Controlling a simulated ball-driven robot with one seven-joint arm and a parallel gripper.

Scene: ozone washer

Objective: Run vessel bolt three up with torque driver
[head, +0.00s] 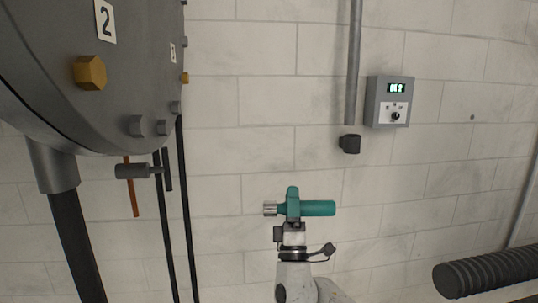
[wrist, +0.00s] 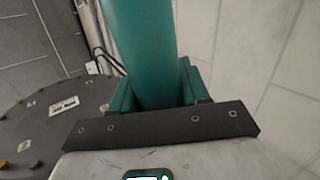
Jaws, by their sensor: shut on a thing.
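My gripper (head: 292,212) is shut on the teal torque driver (head: 318,208), in front of the wall. The driver lies level, with its silver socket (head: 270,209) pointing left towards the vessel and clear of it. In the wrist view the driver's teal body (wrist: 143,50) stands between the jaws. The grey vessel (head: 60,65) fills the upper left. Its large brass bolt (head: 90,72) sits below a label "2". Farther round, a second brass bolt (head: 185,78) sits at the vessel's edge below a smaller label (head: 172,52) that is hard to read.
Grey bolts (head: 137,125) line the vessel's lower edge. A valve with an orange handle (head: 131,190) and dark pipes (head: 187,220) hang below it. A grey control box (head: 390,101) is on the wall. A ribbed black hose (head: 490,270) is at lower right. Free space separates driver and vessel.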

